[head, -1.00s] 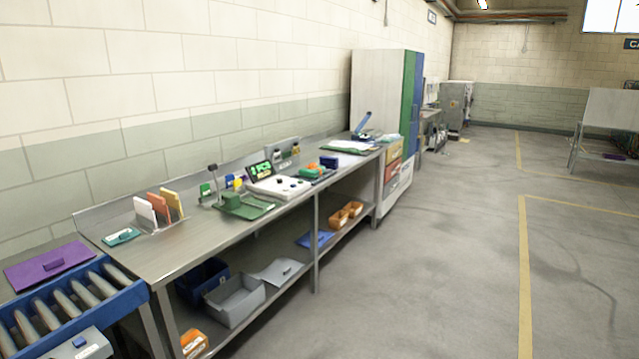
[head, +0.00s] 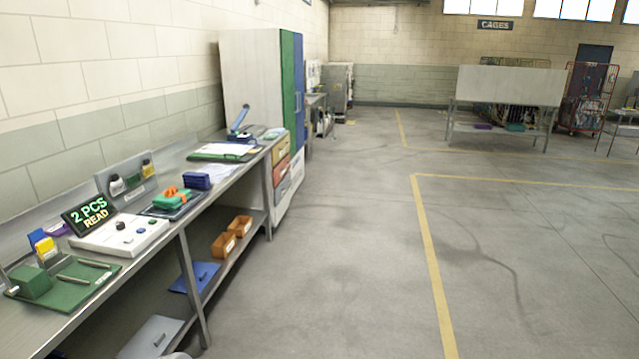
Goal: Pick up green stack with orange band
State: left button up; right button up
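A green stack with an orange band (head: 172,197) sits on a dark flat tray (head: 176,211) on the metal workbench, left of centre in the head view. A blue block-like stack (head: 197,181) is just behind it to the right. Neither of my grippers is in the head view, and nothing is seen touching the green stack.
The long workbench (head: 150,248) runs along the left wall. A tall cabinet (head: 258,85) stands beyond the bench. The floor on the right is open.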

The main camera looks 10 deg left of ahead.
aim_at(173, 198)
jog(key=i, duration=1.95)
jog(key=u, duration=1.3)
jog(key=i, duration=1.2)
jog(key=u, duration=1.1)
